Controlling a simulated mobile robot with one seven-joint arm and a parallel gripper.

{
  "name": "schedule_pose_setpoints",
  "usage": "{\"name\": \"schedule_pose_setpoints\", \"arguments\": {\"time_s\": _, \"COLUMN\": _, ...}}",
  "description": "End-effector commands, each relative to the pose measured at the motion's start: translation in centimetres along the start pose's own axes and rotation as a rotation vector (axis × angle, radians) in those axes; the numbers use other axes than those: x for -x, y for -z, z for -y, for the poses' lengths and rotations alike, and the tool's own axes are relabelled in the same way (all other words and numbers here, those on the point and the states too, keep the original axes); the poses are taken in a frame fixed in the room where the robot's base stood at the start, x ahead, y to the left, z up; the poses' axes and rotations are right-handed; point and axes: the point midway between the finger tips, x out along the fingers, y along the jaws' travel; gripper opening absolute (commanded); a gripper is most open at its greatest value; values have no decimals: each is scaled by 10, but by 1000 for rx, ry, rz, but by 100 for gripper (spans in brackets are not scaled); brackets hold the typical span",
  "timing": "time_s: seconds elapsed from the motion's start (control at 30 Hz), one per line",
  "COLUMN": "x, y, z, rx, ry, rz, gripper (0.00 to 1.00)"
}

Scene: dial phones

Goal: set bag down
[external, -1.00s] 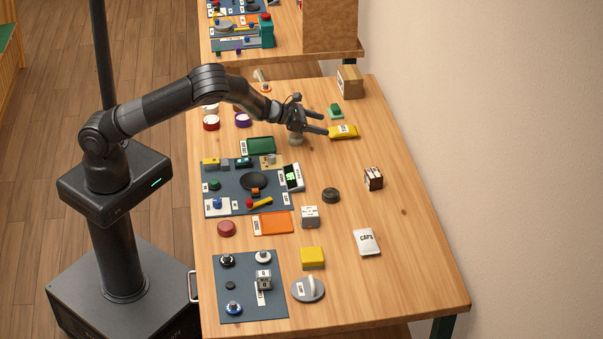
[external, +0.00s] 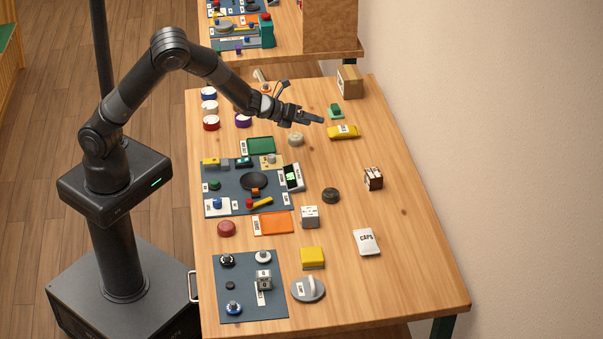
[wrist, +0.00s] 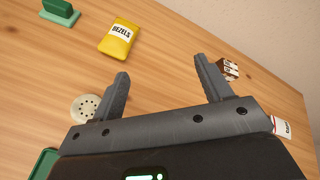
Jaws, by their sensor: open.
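A yellow bag (external: 343,132) lies flat on the wooden table near its right side. In the wrist view the yellow bag (wrist: 119,40), labelled BEZELS, lies ahead of the left finger and apart from it. My gripper (external: 318,119) is open and empty, raised above the table to the left of the yellow bag; its two spread fingers also show in the wrist view (wrist: 161,82). A white bag (external: 367,242) labelled CAPS lies farther down the table, partly visible at the right in the wrist view (wrist: 281,127).
A round beige perforated piece (external: 296,139) lies below my gripper. A green block on a pad (external: 335,111) and a cardboard box (external: 349,82) stand beyond the yellow bag. A small brown-and-white box (external: 373,178) stands to the right. The table around the yellow bag is mostly clear.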

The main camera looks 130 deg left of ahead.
Motion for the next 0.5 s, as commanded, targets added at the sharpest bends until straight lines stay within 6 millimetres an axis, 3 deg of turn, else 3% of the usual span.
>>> {"name": "schedule_pose_setpoints", "arguments": {"time_s": 0.03, "x": 12, "y": 3, "z": 18, "rx": 98, "ry": -2, "rz": -15, "gripper": 71}}
{"name": "schedule_pose_setpoints", "arguments": {"time_s": 0.27, "x": 74, "y": 33, "z": 79, "rx": 543, "ry": -65, "rz": -124, "gripper": 71}}
{"name": "schedule_pose_setpoints", "arguments": {"time_s": 0.5, "x": 162, "y": 70, "z": 134, "rx": 938, "ry": -174, "rz": -268, "gripper": 71}}
